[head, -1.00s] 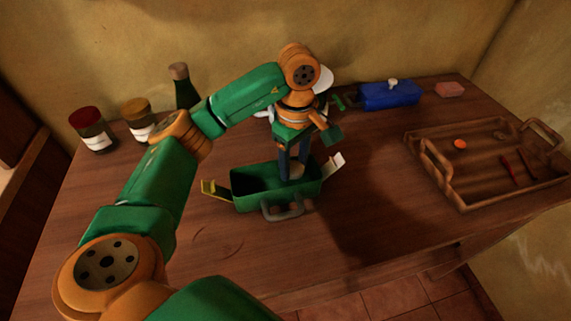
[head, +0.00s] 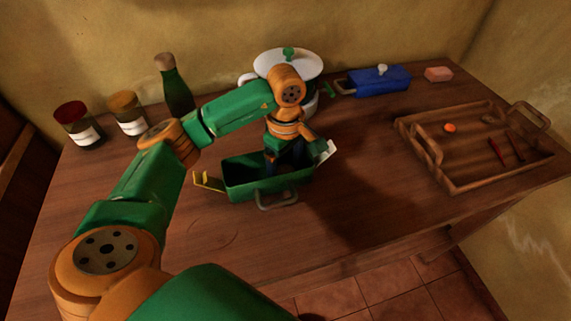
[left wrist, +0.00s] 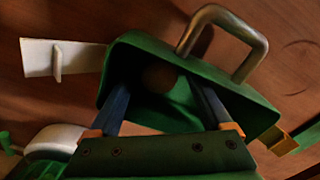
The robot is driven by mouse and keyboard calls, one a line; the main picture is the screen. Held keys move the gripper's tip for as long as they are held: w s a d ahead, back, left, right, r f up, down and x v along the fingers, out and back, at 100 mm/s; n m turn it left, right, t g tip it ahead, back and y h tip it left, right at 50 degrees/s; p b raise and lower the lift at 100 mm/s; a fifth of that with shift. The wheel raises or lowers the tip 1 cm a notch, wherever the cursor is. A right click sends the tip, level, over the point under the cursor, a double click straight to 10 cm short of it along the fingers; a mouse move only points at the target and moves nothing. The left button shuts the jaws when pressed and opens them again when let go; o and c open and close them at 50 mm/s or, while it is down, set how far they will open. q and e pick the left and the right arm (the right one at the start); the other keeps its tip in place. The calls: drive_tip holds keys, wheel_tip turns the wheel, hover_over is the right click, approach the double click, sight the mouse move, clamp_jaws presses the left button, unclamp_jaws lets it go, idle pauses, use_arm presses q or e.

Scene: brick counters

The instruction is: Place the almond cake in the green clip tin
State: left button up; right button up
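The green clip tin (head: 243,189) stands open on the counter, with a metal handle at its front and a yellow and a white clip flap spread at its ends. My left gripper (head: 283,157) reaches down into it from above. In the left wrist view the blue fingers (left wrist: 160,92) are inside the tin (left wrist: 245,100) and spread apart. A dim, brown, round thing, seemingly the almond cake (left wrist: 159,75), lies between them in the tin, with gaps showing at both sides. The cake is hidden in the head view. My right gripper is not in view.
A white-lidded pot (head: 272,62) stands behind the arm. A blue box (head: 380,88) and a pink block (head: 438,74) are at the back. A wooden tray (head: 430,150) stands right. A green bottle (head: 178,90) and two jars (head: 128,114) stand back left. The front counter is clear.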

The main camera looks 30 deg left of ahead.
sight(286, 170)
use_arm(q)
drive_tip(key=shift+r, duration=0.3)
drive_tip(key=shift+w+r, duration=0.1)
drive_tip(key=shift+r, duration=0.3)
wheel_tip(286, 170, up, 11)
drive_tip(key=p, duration=0.2)
